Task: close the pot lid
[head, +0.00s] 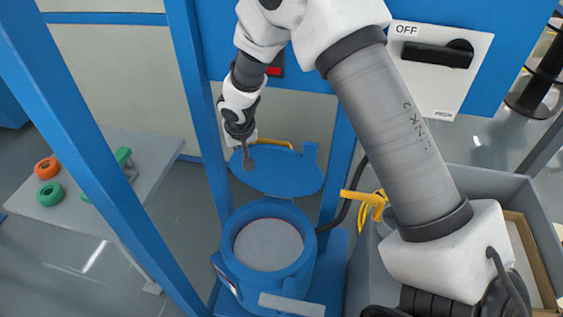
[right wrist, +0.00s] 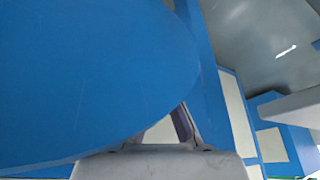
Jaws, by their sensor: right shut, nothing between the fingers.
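The blue pot (head: 227,243) stands upright with its round mouth open, showing a pale grey surface inside. Its round blue lid (head: 285,178) is raised and stands tilted behind the mouth. A yellow bar (head: 272,142) shows along the lid's far edge. My right gripper (head: 248,163) is shut and empty, and it overlaps the lid's upper left part in the head view. I cannot tell if it touches the lid. In the right wrist view the lid (right wrist: 85,75) fills the left side, close to the camera. My left gripper is not in view.
Blue frame posts (head: 203,110) flank the pot. A grey table (head: 95,190) at left holds an orange ring (head: 47,168) and green parts (head: 50,194). A grey bin (head: 457,178) is at right, with a yellow handle (head: 367,198) near it. A switch panel (head: 438,85) is behind.

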